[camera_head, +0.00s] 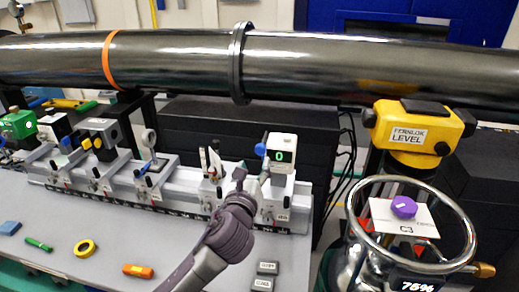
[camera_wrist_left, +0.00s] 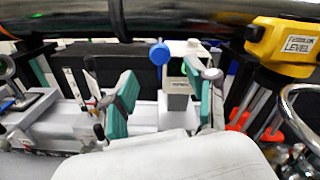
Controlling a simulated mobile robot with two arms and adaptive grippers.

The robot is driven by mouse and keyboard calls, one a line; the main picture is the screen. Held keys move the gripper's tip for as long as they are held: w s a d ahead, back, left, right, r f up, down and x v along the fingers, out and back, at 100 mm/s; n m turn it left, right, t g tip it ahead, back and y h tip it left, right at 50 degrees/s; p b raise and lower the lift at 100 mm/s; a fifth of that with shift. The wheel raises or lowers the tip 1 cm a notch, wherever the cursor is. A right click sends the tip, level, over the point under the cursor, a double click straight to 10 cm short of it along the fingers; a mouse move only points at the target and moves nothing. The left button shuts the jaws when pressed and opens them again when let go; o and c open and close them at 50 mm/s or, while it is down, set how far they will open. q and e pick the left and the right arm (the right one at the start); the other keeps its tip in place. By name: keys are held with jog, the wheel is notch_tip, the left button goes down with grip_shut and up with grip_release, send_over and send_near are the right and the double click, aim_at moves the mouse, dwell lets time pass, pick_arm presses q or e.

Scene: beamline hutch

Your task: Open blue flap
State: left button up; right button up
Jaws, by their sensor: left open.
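The blue flap is most likely the small round blue disc (camera_head: 260,150) on the left side of the white detector box (camera_head: 283,146) with a green 0 display, at the right end of the rail. In the left wrist view the blue disc (camera_wrist_left: 160,53) is at upper centre, beside the box (camera_wrist_left: 179,86). My left gripper (camera_head: 252,180) is just below the disc, in front of the box. In the left wrist view its two teal-padded fingers (camera_wrist_left: 162,96) are apart, with the disc above and between them; nothing is held. My right gripper is in neither view.
A black beam pipe (camera_head: 330,65) crosses above the rail (camera_head: 170,186). A yellow level (camera_head: 417,131) and a steel dewar (camera_head: 468,235) with a card and purple knob stand at right.

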aim_at(260, 151)
pick_arm(q)
jog(key=w, duration=0.3)
jog(key=w+d, duration=0.1)
jog(key=w, duration=0.3)
jog(key=shift+w+d+p, duration=0.15)
jog(key=shift+d+p, duration=0.05)
jog(key=shift+p, duration=0.2)
jog(key=shift+c, duration=0.2)
grip_shut()
